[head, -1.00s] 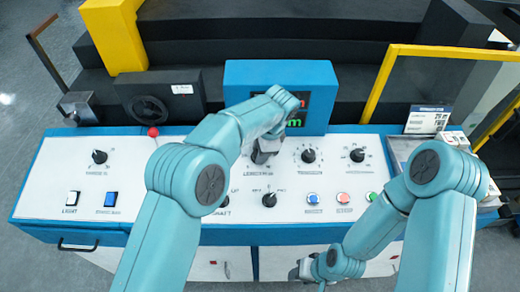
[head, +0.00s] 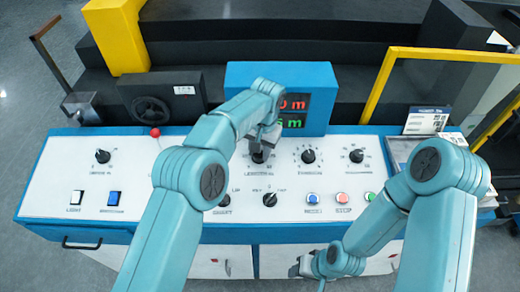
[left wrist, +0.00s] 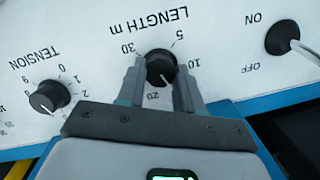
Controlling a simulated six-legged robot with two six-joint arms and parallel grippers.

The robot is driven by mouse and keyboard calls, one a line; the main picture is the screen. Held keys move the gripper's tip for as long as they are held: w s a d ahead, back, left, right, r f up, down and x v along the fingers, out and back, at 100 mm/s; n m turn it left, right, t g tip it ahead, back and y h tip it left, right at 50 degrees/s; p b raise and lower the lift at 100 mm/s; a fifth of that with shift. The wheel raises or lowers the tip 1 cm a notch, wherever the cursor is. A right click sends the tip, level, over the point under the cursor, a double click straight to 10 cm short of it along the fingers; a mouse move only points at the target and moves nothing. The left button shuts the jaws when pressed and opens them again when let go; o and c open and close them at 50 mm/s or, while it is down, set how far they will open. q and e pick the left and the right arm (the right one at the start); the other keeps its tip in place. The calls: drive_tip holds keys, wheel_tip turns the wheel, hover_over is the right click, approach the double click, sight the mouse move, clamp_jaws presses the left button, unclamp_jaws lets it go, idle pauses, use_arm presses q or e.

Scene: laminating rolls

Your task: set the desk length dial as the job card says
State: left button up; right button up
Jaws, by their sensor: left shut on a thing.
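The length dial's black knob (left wrist: 160,68) sits under the label "LENGTH m" in the left wrist view, with 5, 10, 20 and 30 around it. A pale mark on the knob seems to point between 10 and 20. My left gripper (left wrist: 160,85) is shut on the knob, one finger on each side. In the head view the left gripper (head: 263,148) comes down over the length dial (head: 258,157). The job card (head: 427,120) stands at the desk's right back; its text is too small to read. My right gripper (head: 303,268) hangs before the desk front, its fingers unclear.
A blue display box (head: 320,75) behind the dials shows a red and a green readout in metres, partly hidden by my left arm. The tension dial (head: 308,156) is right of the length dial. A red-tipped lever (head: 155,132) and a yellow rail (head: 440,52) stand nearby.

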use_arm(q)
drive_tip(key=n, duration=0.3)
drive_tip(key=shift+h, duration=0.3)
drive_tip(key=n, duration=0.1)
drive_tip(key=n+b, duration=0.1)
drive_tip(key=shift+w+a+n+h, duration=0.1)
drive_tip(key=shift+a+n+h, duration=0.05)
drive_tip(key=shift+n+h, duration=0.15)
drive_tip(key=n+h+b, duration=0.1)
drive_tip(key=n+b, duration=0.1)
drive_tip(key=n, duration=0.3)
drive_tip(key=shift+a, duration=0.15)
drive_tip(key=n+t+h+b, duration=0.1)
drive_tip(key=n+b, duration=0.2)
drive_tip(key=n, duration=0.3)
drive_tip(key=shift+a+f+n+b, duration=0.1)
drive_tip(key=shift+n+b, duration=0.2)
drive_tip(key=shift+b, duration=0.05)
drive_tip(key=n+b, duration=0.1)
drive_tip(key=n, duration=0.2)
drive_tip(key=n+t+b, duration=0.1)
drive_tip(key=n, duration=0.1)
drive_tip(key=shift+s+b, duration=0.3)
drive_tip(key=shift+b, duration=0.05)
drive_tip(key=shift+n, duration=0.3)
drive_tip(key=o, duration=1)
drive_tip(key=shift+o, duration=0.2)
drive_tip(key=v, duration=1.6)
drive_tip(key=shift+s+a, duration=0.2)
drive_tip(key=shift+a, duration=0.1)
